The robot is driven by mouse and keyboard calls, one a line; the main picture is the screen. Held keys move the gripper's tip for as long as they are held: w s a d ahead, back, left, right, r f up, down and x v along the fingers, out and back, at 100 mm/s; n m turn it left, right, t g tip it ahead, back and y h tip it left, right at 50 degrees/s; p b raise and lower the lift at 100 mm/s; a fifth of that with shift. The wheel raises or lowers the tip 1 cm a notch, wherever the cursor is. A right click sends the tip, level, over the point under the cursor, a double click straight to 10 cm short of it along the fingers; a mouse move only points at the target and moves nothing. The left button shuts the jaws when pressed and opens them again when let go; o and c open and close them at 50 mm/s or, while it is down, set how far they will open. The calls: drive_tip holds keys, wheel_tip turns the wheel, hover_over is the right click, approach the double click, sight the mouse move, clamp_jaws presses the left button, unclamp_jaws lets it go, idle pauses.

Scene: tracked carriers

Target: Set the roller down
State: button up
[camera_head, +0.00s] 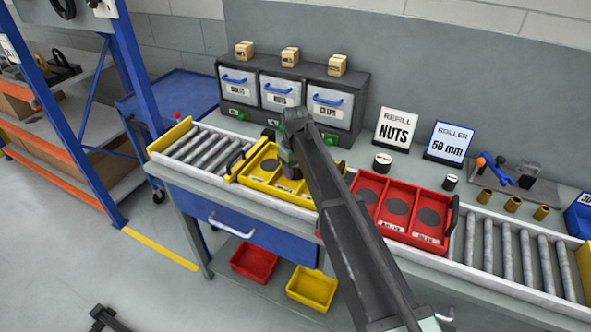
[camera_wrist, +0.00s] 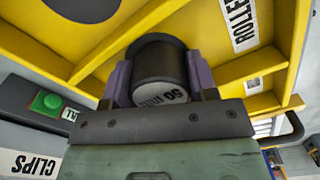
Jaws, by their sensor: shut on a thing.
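The roller (camera_wrist: 160,72) is a dark cylinder with a pale end face reading 50 mm. My gripper (camera_wrist: 160,82) is shut on it, with a purple finger on each side. In the wrist view the roller is over a yellow carrier (camera_wrist: 268,70), in front of a dark round spot in the compartment beside the ROLLER label (camera_wrist: 238,22). I cannot tell whether it touches the carrier floor. In the head view my gripper (camera_head: 291,170) is down at the yellow carrier (camera_head: 236,173), and the roller is hidden there.
A red carrier (camera_head: 417,241) stands to the right. Two dark cylinders (camera_head: 382,163) (camera_head: 450,182) stand on the bench behind it. A ROLLER 50 mm sign (camera_head: 449,142) and a REFILL NUTS sign (camera_head: 396,130) stand behind. Labelled bins (camera_head: 327,108) are at the back. Roller conveyors (camera_head: 510,255) lie at both ends.

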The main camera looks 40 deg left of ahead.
drive_tip(key=o, duration=1.1)
wheel_tip(320, 180, up, 12)
drive_tip(key=p, duration=1.2)
drive_tip(key=shift+r+p, duration=0.15)
drive_tip(key=shift+p, duration=0.15)
